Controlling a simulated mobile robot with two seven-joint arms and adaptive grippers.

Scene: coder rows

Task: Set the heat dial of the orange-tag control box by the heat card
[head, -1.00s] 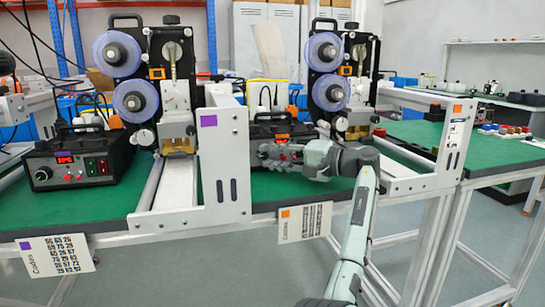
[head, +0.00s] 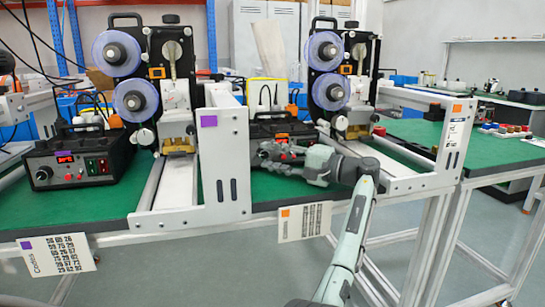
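The orange-tag control box (head: 268,128) is a black box on the green bench between the two coders.
The purple-tag control box (head: 75,162), with a lit red display, stands on the left. A purple-tag codes card (head: 56,255) hangs below it. White coder frames (head: 223,155) and (head: 455,135) flank the orange-tag box's space. Small coloured blocks (head: 505,129) lie on the right bench.

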